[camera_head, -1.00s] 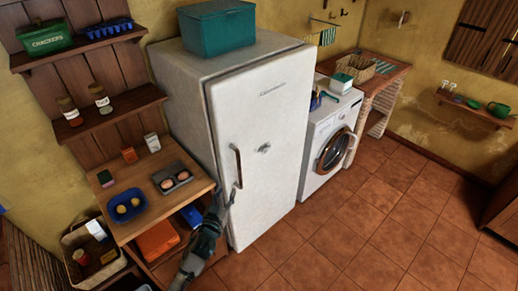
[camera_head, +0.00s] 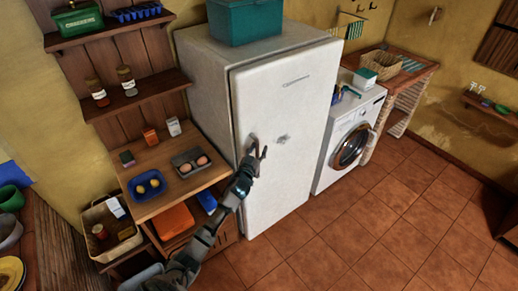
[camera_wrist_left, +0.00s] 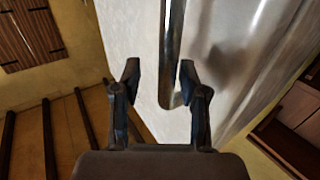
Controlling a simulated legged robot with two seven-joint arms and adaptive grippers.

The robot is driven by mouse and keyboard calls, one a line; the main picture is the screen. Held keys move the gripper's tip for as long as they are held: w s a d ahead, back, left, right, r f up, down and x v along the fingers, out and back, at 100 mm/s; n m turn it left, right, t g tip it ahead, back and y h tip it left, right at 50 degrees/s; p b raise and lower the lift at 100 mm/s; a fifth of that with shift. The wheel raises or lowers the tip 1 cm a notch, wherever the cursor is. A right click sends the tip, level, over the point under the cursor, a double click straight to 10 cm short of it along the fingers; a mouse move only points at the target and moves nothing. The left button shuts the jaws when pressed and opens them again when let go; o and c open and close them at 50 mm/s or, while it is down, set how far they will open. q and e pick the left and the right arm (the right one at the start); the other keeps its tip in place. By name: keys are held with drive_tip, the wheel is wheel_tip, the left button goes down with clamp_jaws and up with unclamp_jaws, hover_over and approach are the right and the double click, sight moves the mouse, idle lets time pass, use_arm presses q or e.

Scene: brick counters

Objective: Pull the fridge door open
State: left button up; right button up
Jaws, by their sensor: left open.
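The white fridge (camera_head: 205,70) stands against the wall, and its door (camera_head: 290,125) looks shut. The door's metal handle (camera_head: 251,146) is an upright bar near its left edge. My left gripper (camera_head: 257,158) is at the handle and hides its lower part in the head view. In the left wrist view the gripper (camera_wrist_left: 158,72) is open. The handle (camera_wrist_left: 173,45) runs down between its two fingers, nearer the right finger, and its lower end bends there. I see no grip on it. My right gripper is not in view.
A wooden shelf unit (camera_head: 160,205) with an egg tray (camera_head: 190,162) and a blue bowl (camera_head: 147,185) stands left of the fridge, near my left arm. A washing machine (camera_head: 350,135) stands to the right. The tiled floor (camera_head: 370,225) in front is clear.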

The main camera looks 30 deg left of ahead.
use_arm(q)
drive_tip(key=shift+w+a+f, duration=0.15)
drive_tip(key=shift+w+a, duration=0.25)
drive_tip(key=shift+a, duration=0.35)
drive_tip(key=c, duration=0.6)
drive_tip(key=shift+d, duration=0.25)
clamp_jaws()
drive_tip(key=shift+d, duration=0.2)
